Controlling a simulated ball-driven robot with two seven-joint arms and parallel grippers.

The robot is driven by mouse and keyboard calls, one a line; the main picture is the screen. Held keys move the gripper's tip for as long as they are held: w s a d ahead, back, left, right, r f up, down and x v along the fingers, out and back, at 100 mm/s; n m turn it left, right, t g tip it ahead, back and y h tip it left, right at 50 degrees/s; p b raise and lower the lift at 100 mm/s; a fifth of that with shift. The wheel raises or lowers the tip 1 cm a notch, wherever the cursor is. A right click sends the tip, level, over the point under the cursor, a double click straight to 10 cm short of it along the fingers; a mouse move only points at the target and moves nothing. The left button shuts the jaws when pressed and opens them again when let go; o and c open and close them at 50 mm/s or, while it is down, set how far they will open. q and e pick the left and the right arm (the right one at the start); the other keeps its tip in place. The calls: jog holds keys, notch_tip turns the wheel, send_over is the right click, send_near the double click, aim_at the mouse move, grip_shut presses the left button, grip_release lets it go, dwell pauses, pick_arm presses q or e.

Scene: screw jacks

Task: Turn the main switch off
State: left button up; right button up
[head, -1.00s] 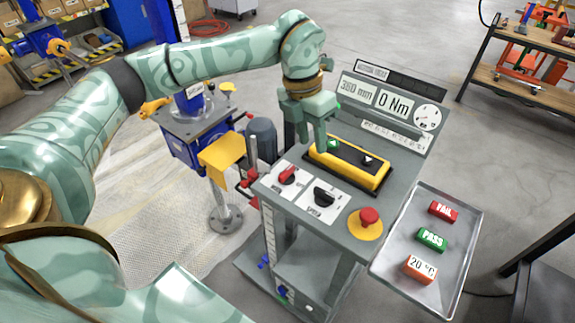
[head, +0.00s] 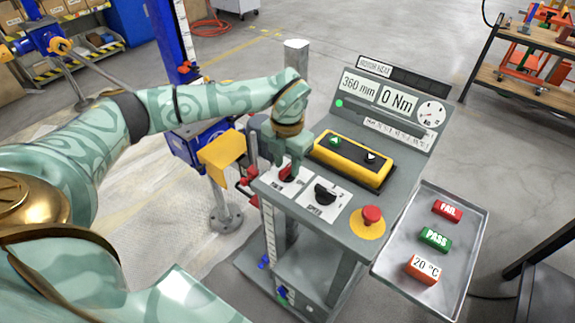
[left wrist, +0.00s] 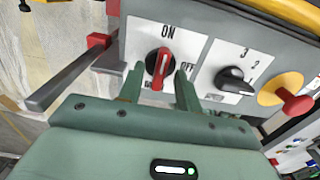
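The main switch is a red bar handle on a black round knob, on a white plate at the panel's left front. In the left wrist view the red handle (left wrist: 161,68) stands nearly upright, in line with the ON label; OFF is printed to its right. It also shows in the head view as a small red patch (head: 288,174), partly covered by my gripper. My left gripper (head: 283,168) is open, its two fingers at either side of the knob, with gaps to the handle. My right gripper is not in view.
A black SPEED knob (head: 325,194) and a red mushroom button (head: 371,215) on yellow sit to the right. A yellow box with arrow buttons (head: 350,160) lies behind. A tray (head: 400,240) with FAIL, PASS and 20 °C blocks hangs at the right.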

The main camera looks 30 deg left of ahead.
pick_arm(q)
jog(key=shift+f, duration=0.5)
grip_shut()
jog(key=shift+r, duration=0.1)
jog(key=m+p, duration=0.2)
jog(key=m, duration=0.1)
jog(key=shift+r, duration=0.15)
jog(key=m+p, duration=0.3)
jog(key=m, duration=0.1)
jog(key=m+p, duration=0.3)
jog(key=m, duration=0.2)
jog(key=shift+m, duration=0.4)
jog(key=shift+w+m+p, duration=0.1)
jog(key=shift+m+p, duration=0.75)
jog(key=shift+m, duration=1.75)
